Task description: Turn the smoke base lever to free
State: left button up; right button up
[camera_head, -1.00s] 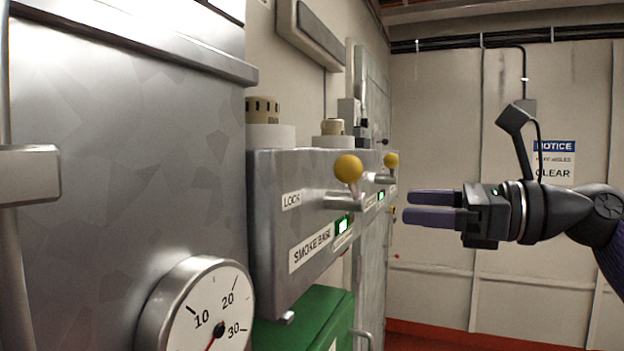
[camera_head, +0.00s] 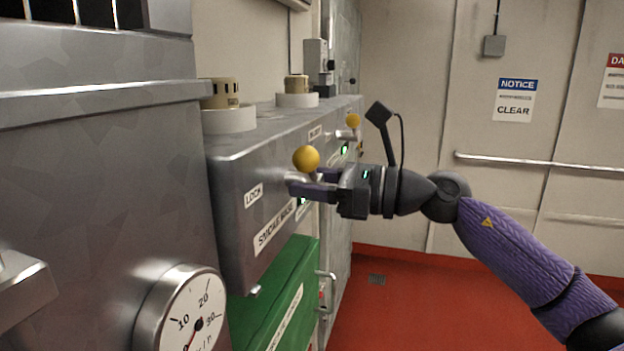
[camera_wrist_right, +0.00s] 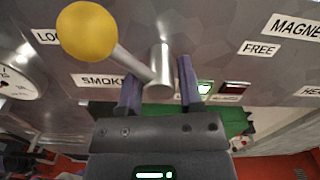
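The smoke base lever has a yellow ball knob (camera_head: 306,158) and a metal hub on the front of a grey box (camera_head: 237,190). In the right wrist view its knob (camera_wrist_right: 87,31) is at upper left, towards the LOCK label (camera_wrist_right: 46,36), and its rod slants down to the hub (camera_wrist_right: 160,72). The FREE label (camera_wrist_right: 262,49) is on the other side. My right gripper (camera_head: 310,182) is at the lever; its two fingers are apart, one on each side of the hub. I cannot tell whether they touch it. My left gripper is not in view.
A second yellow-knobbed lever (camera_head: 353,121) stands farther along the box. A green cabinet (camera_head: 268,302) is below, and a round gauge (camera_head: 184,312) is at lower left. A lit green indicator (camera_wrist_right: 204,88) is beside the right finger. Red floor (camera_head: 400,310) lies open to the right.

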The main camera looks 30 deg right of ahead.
grip_shut()
dwell(1.1)
